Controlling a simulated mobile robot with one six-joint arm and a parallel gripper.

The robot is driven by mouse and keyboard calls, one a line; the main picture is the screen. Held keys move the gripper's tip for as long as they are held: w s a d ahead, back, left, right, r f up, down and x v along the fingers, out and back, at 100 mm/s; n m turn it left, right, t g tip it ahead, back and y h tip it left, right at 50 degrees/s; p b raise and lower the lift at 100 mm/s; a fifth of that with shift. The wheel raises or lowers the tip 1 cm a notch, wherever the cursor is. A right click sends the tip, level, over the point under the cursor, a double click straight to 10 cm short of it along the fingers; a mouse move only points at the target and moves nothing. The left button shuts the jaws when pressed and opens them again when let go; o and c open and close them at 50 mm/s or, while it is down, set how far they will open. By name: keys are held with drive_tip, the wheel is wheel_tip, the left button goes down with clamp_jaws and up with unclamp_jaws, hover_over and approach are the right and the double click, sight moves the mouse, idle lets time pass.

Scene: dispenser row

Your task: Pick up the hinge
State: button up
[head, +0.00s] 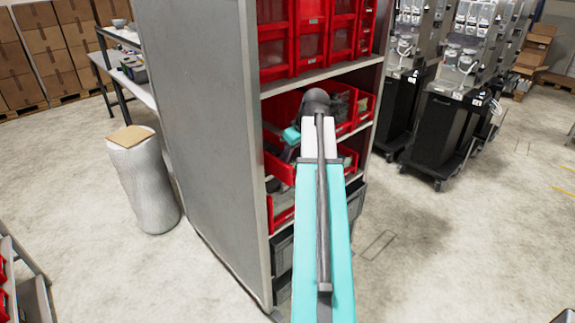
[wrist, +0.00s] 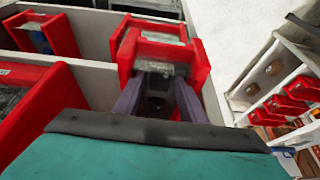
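My gripper (wrist: 157,92) shows in the wrist view as two dark purple fingers set apart. They point into a small red bin (wrist: 202,68). A grey, metallic-looking piece (wrist: 154,68) lies in the bin just past the fingertips, and darker shapes show between the fingers. I cannot tell for sure which of these is the hinge. I see nothing clearly clamped between the fingers.
The rack's grey side panel (head: 195,130) stands close left of my arm. Red bins (head: 308,40) fill the shelf above. Another red bin (wrist: 40,110) is at left in the wrist view. Dispenser machines (head: 445,110) stand at right. Floor in front is clear.

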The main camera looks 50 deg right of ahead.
drive_tip(key=c, duration=0.9)
drive_tip(key=shift+o, duration=0.2)
drive_tip(key=shift+r, duration=0.1)
wheel_tip(320, 180, up, 10)
drive_tip(key=b, duration=0.3)
idle(0.5)
